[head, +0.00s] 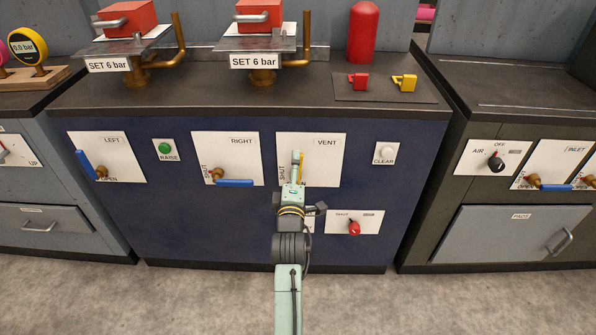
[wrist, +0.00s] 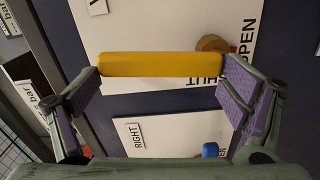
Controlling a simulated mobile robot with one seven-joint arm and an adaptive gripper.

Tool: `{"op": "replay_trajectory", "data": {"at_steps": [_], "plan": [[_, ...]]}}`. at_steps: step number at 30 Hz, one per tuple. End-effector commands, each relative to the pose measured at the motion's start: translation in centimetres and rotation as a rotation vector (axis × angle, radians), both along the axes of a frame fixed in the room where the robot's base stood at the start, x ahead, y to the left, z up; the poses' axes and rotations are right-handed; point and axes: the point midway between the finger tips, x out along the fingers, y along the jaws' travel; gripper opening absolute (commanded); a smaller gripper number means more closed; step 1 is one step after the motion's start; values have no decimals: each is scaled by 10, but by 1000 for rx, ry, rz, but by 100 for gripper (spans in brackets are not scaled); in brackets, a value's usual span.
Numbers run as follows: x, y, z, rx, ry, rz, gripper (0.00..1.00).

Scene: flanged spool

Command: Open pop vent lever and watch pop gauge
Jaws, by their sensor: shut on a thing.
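The vent lever is a yellow bar on a white panel marked VENT (head: 325,143). In the head view only a slim part of the lever (head: 301,160) shows, upright beside the word SHUT. My gripper (head: 295,180) is in front of it and hides the rest. In the wrist view the yellow lever (wrist: 160,65) spans between my two purple-padded fingers, which are shut on its ends. Its brass pivot (wrist: 212,43) is near the right finger. A yellow-ringed gauge (head: 28,46) at the far left reads 0.0 bar; I cannot tell if it is the pop gauge.
A blue-lever panel marked RIGHT (head: 227,158) is left of VENT. A CLEAR button (head: 386,153) and a red knob (head: 354,228) are to the right.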

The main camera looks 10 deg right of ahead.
Motion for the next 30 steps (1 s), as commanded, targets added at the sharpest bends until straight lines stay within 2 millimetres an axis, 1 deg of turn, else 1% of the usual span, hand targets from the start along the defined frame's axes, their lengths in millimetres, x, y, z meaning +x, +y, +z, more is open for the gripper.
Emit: {"op": "replay_trajectory", "data": {"at_steps": [1, 9, 25, 26, 29, 30], "plan": [[2, 2, 5, -24, -1, 2, 41], [3, 6, 3, -108, 23, 1, 41], [3, 8, 3, -131, 28, 0, 41], [3, 8, 3, -131, 28, 0, 93], [3, 8, 3, -130, 29, 0, 100], [3, 8, 2, -129, 30, 0, 100]]}}
